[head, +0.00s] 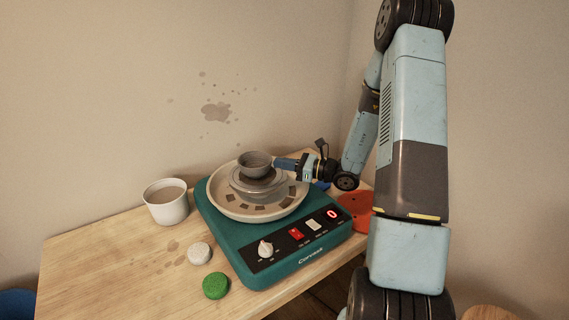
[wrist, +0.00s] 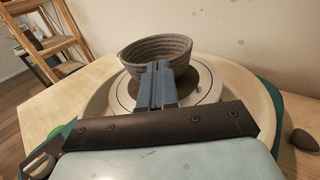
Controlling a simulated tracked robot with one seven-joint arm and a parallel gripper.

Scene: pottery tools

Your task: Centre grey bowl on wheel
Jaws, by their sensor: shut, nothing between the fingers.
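A small grey bowl (head: 255,163) stands upright on the round wheel head (head: 259,184) of the teal pottery wheel (head: 237,248). In the wrist view the bowl (wrist: 150,48) sits toward the far side of the wheel head (wrist: 200,84), with more bare disc showing on the near side. My gripper (head: 277,163) comes in from the right, low over the wheel. In the wrist view my gripper (wrist: 155,66) is shut and empty, its fingertips at the bowl's near wall. I cannot tell whether they touch it. The fingers hide the bowl's lower near side.
A pale splash pan (head: 230,206) rings the wheel head. A white cup (head: 166,202) stands left of the wheel. A pale round lump (head: 199,253) and a green round piece (head: 215,286) lie at its front left. An orange item (head: 356,211) is at right. The table's left part is clear.

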